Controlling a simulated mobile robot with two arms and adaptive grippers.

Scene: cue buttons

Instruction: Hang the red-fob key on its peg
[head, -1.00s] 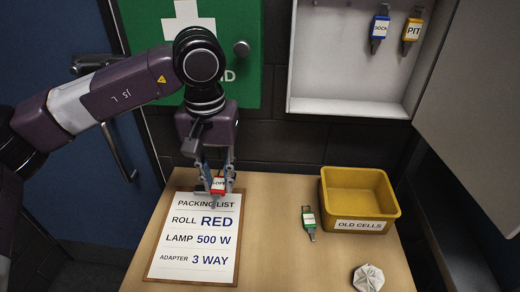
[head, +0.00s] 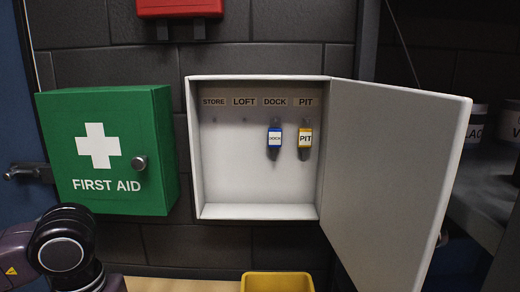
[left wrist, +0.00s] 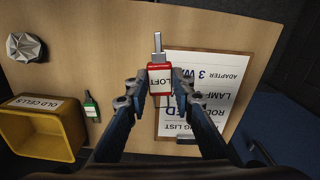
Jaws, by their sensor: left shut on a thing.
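The red-fob key (left wrist: 160,78), labelled LOFT, is between the fingers of my left gripper (left wrist: 160,92) in the left wrist view. The gripper is shut on the fob, above the packing list, and the key's metal shaft sticks out past the fingertips. In the head view only part of my left arm shows, at the lower left. The open key cabinet (head: 260,212) has labels STORE, LOFT (head: 244,101), DOCK and PIT. The pegs under STORE and LOFT are bare. A blue-fob key (head: 274,139) hangs under DOCK and a yellow-fob key (head: 305,138) under PIT. My right gripper is out of view.
The cabinet door (head: 395,180) stands open to the right. A green first aid box (head: 105,150) is on the wall at left. On the table are a yellow bin (left wrist: 40,130), a green-fob key (left wrist: 91,106), a crumpled white object (left wrist: 26,47) and the packing list board (left wrist: 205,90).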

